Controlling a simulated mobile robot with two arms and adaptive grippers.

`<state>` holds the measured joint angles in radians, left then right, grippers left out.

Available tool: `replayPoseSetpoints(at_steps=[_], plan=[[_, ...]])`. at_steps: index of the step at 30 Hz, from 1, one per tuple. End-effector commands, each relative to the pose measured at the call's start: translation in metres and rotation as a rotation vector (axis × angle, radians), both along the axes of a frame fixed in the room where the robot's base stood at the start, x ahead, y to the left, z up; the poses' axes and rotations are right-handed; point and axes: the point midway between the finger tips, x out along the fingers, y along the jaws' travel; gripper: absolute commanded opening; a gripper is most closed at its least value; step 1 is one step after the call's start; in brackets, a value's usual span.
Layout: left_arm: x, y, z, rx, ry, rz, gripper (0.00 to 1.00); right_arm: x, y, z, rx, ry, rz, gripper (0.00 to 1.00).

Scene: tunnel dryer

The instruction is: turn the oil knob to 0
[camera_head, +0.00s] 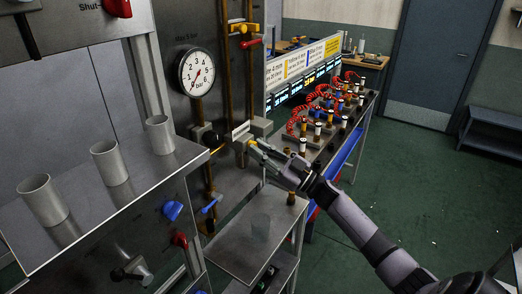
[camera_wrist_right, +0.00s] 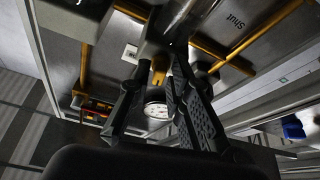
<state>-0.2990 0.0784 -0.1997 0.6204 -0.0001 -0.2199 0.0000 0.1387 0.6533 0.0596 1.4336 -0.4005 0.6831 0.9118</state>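No label reading oil is legible, so I cannot tell for sure which control is the oil knob. My left gripper is not in view.
A pressure gauge (camera_head: 197,73) is above the knob. A blue knob (camera_head: 172,210) and a red knob (camera_head: 180,240) are on the lower left cabinet, below a shelf with grey cups (camera_head: 109,162). A metal side table (camera_head: 238,252) stands below my right gripper.

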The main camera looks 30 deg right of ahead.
Motion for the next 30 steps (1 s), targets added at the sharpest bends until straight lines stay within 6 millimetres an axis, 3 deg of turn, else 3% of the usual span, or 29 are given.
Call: replayPoseSetpoints(at_steps=[7,20,30], plan=[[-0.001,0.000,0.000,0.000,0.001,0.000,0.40,0.000,0.000,0.000,0.000,0.000,0.000,0.00],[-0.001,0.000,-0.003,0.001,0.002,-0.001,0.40,0.000,0.000,-0.001,-0.017,-0.007,0.000,0.00],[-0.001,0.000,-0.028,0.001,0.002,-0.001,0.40,0.000,-0.002,-0.004,-0.183,-0.075,0.001,0.00]])
